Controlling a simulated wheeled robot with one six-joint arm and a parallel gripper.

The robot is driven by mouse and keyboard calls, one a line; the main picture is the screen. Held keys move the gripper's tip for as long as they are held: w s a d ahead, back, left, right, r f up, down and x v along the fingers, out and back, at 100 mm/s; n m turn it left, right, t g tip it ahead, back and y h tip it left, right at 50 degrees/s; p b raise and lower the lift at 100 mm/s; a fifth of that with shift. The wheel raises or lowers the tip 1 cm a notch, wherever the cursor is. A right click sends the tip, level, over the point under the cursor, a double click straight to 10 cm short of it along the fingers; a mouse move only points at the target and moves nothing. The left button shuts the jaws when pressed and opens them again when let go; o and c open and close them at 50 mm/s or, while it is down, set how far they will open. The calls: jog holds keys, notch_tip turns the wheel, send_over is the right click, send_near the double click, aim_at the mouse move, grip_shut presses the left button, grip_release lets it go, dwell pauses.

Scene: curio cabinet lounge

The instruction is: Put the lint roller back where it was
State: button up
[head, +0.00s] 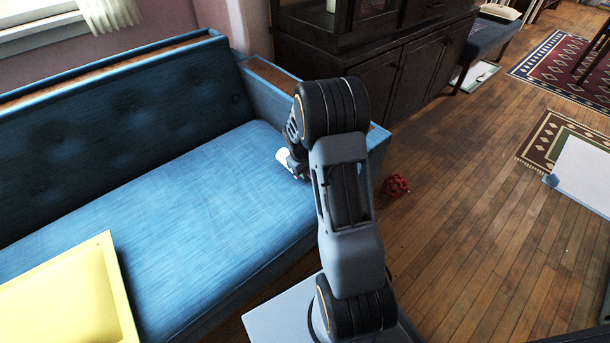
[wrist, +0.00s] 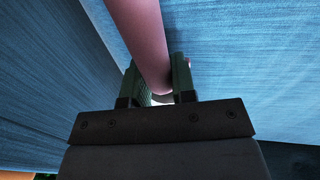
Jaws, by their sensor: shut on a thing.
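The lint roller shows as a small white end (head: 284,156) in the head view, at the right end of the blue sofa seat (head: 200,190). In the wrist view it is a pinkish cylinder (wrist: 142,40) running up between the fingers. My gripper (wrist: 158,76) is shut on it. In the head view my gripper (head: 297,171) is partly hidden behind my arm, near the sofa's right armrest. I cannot tell whether the roller touches the seat.
A yellow framed panel (head: 70,295) lies on the sofa's left front. A red ball-like object (head: 396,186) sits on the wooden floor (head: 470,250) right of the sofa. A dark cabinet (head: 390,80) stands behind the armrest. A white board (head: 585,172) is at the right edge.

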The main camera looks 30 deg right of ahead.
jog(key=shift+f, duration=0.7)
jog(key=shift+f, duration=0.2)
jog(key=o, duration=0.9)
jog(key=shift+r, duration=0.1)
